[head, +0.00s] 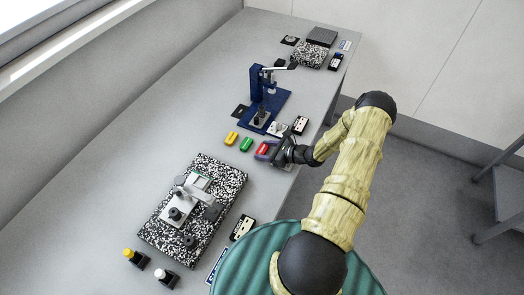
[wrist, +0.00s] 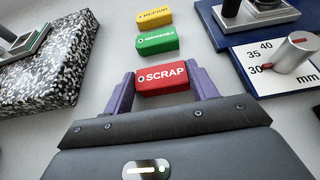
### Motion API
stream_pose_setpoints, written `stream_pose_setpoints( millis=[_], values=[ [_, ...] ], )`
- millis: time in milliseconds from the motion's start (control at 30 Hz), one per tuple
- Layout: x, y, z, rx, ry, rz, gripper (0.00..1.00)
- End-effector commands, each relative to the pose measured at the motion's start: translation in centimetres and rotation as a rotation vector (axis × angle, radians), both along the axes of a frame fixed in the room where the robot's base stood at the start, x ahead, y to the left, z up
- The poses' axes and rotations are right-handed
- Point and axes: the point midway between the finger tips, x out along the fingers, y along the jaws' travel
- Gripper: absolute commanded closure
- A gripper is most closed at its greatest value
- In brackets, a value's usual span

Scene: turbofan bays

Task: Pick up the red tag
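The red tag (wrist: 162,77), a small block marked SCRAP, lies on the grey table in the wrist view. It also shows in the head view (head: 262,148), partly covered by my gripper (head: 270,151). My gripper (wrist: 162,72) is open in the wrist view, with one purple finger on the left and one on the right of the red tag. I cannot tell how far down the fingertips reach.
A green tag (wrist: 157,41) and a yellow tag (wrist: 154,17) lie in a row beyond the red one. A blue-based stand (head: 262,105) is behind. A speckled plate (head: 160,236) with a fixture is nearer. Open table (head: 130,140) lies to the left.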

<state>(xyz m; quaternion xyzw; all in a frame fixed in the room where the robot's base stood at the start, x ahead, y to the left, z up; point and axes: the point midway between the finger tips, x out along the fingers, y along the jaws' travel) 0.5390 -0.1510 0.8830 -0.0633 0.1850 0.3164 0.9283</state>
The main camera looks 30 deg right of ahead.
Motion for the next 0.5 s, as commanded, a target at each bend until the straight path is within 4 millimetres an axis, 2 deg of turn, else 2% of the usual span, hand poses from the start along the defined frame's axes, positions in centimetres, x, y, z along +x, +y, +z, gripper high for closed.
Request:
stream_pose_setpoints(
  millis=[300, 500],
  values=[
    [0.0, 0.0, 0.2, -0.001, -0.001, 0.0, 0.65],
    [0.1, -0.1, 1.7, -0.001, -0.002, -0.001, 0.65]
  ],
)
